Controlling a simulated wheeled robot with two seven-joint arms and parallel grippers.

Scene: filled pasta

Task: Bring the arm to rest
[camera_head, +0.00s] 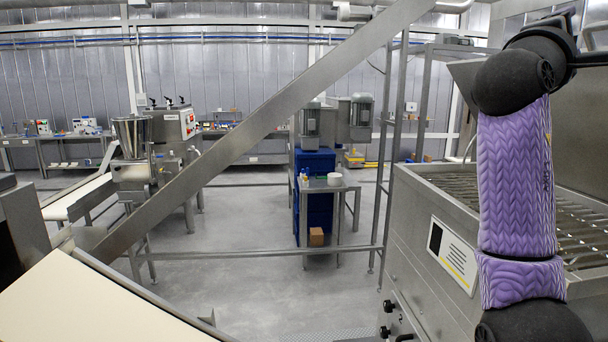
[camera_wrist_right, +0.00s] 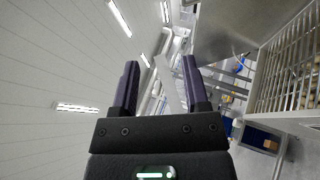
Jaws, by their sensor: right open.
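My right arm, in a purple padded sleeve with black joints, stands upright at the right of the head view. My right gripper (camera_wrist_right: 160,63) shows in the right wrist view, with two dark purple fingers apart and nothing between them. It points up and away, with ceiling lights behind it on the left side. I cannot make out its fingers in the head view. My left arm and left gripper are not in view.
A steel machine (camera_head: 432,253) with a slatted bed stands close beside my right arm. A slanting steel beam (camera_head: 250,130) crosses the head view above a cream conveyor belt (camera_head: 90,305). A small steel table (camera_head: 328,185) stands farther back. Open grey floor (camera_head: 260,270) lies in the middle.

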